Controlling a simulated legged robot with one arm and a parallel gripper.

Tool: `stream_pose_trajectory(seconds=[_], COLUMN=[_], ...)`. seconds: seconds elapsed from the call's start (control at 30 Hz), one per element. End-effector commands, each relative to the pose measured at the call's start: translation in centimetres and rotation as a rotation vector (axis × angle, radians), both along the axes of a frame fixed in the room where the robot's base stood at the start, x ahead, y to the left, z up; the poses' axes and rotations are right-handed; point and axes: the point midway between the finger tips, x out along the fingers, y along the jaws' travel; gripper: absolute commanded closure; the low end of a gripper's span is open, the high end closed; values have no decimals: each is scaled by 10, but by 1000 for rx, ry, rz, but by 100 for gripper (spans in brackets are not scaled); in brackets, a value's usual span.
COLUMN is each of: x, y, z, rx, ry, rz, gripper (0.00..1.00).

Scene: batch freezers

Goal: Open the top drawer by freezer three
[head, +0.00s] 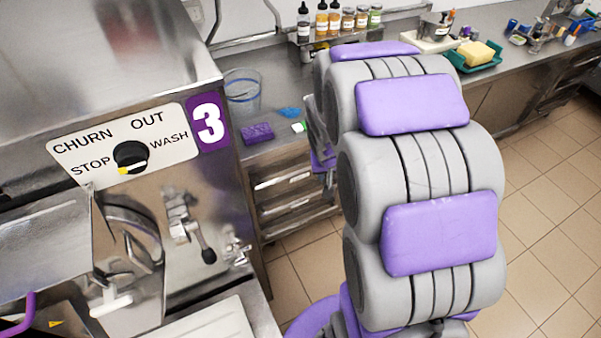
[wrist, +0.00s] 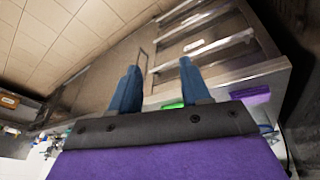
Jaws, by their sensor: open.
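Freezer three (head: 211,122), with a purple "3" plate, fills the left of the head view. Beside it, under the counter, is a metal drawer stack with bar handles. The top drawer (head: 283,180) is just below the counter edge and looks shut. In the wrist view, turned over, the drawer stack (wrist: 205,43) is at the upper middle. My gripper (wrist: 158,78) is open, its two blue fingers apart and empty, pointing toward the drawer fronts. It does not appear to touch a handle. In the head view my arm hides most of the gripper.
The steel counter (head: 275,98) holds a clear tub (head: 242,90), a purple sponge (head: 257,132), bottles (head: 334,18) and a green tray with a yellow block (head: 478,54). Tiled floor (head: 545,180) is clear at the right. Freezer three stands close on the left.

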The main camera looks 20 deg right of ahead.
Motion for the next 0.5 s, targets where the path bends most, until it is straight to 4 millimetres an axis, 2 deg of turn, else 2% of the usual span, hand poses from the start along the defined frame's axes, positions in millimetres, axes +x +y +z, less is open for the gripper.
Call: stream_pose_trajectory(seconds=[0.03,0.2,0.5], x=[12,52,105], y=[-13,-45,-80], z=[-13,-49,-119], rx=[2,12,89], ry=[-23,-128,-326], rz=[-18,-55,-104], gripper=[53,53,53])
